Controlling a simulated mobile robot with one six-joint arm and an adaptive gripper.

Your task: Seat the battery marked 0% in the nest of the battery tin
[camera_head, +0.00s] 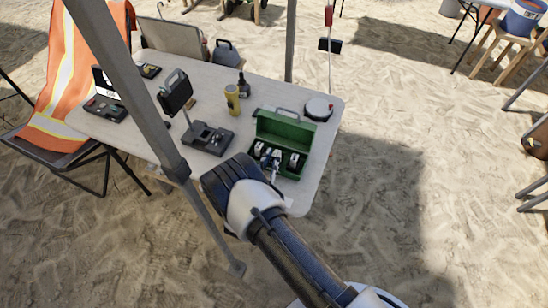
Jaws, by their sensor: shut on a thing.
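The green battery tin (285,128) stands open on the near right part of the table, with its lid raised at the back. Several small black-and-white batteries show inside it, one at the right (293,160) and one at the left (259,149). My gripper (271,163) reaches into the tin between these, shut on what looks like a battery. My wrist covers the table just in front and to the left of the tin. The held battery's 0% marking and the nest are too small or hidden to make out.
The table (325,140) also bears a black device (207,138) left of the tin, a yellow flashlight (232,98), a dark bottle (242,84) and a round white-topped container (319,108). A grey canopy pole (140,95) crosses the view left of my arm.

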